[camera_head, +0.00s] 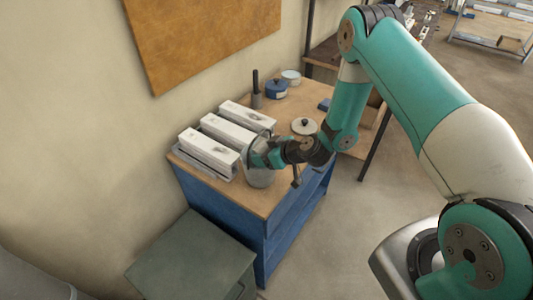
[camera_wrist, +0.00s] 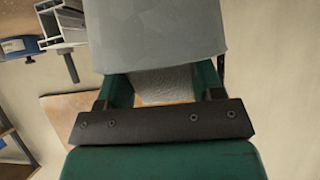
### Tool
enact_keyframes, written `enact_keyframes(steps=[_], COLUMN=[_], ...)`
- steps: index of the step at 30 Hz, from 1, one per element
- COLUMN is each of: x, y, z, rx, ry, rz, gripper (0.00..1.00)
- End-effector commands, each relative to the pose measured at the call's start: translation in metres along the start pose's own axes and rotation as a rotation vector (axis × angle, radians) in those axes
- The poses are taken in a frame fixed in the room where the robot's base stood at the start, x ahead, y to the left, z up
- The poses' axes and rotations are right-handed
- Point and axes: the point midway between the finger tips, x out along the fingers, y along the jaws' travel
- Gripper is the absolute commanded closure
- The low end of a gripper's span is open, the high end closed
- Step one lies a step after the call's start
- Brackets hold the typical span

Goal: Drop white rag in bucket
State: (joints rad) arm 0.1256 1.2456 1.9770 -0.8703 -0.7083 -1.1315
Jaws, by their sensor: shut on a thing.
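My gripper (camera_head: 262,154) is at the grey bucket (camera_head: 259,178) on the front right part of the bench top. In the wrist view my gripper (camera_wrist: 163,82) has its two green fingers on either side of a pale, textured piece, which looks like the white rag (camera_wrist: 162,86). It is shut on it. The bucket's smooth grey wall (camera_wrist: 155,35) fills the top middle of the wrist view and hides the fingertips and the rest of the rag. In the head view the rag cannot be made out, and I cannot tell whether the gripper is over or beside the bucket's opening.
Several white profile blocks (camera_head: 208,153) stand left of the bucket on the wooden bench top (camera_head: 283,195). A round lidded pot (camera_head: 304,126), a blue tin (camera_head: 276,89) and a dark upright tool (camera_head: 256,97) stand farther back. A grey-green cabinet (camera_head: 190,255) stands in front.

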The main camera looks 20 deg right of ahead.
Motion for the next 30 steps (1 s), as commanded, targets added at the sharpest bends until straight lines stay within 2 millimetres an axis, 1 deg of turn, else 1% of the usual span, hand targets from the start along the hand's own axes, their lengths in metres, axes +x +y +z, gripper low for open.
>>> enact_keyframes(steps=[6, 7, 10, 18, 22, 26, 30], x=[0.000, 0.000, 0.000, -0.001, -0.008, -0.027, -0.061], y=[0.000, 0.000, 0.000, 0.000, 0.001, 0.001, 0.001], z=[-0.001, -0.001, -0.001, 0.000, 0.001, 0.003, 0.004], rx=[0.000, 0.000, 0.000, 0.000, 0.002, 0.004, 0.005], ry=[0.000, 0.001, 0.000, 0.000, -0.001, 0.000, 0.001], rz=[0.000, 0.000, 0.000, 0.000, 0.001, 0.003, 0.005], gripper=[0.61, 0.32, 0.09, 0.09, 0.09, 0.09, 0.09])
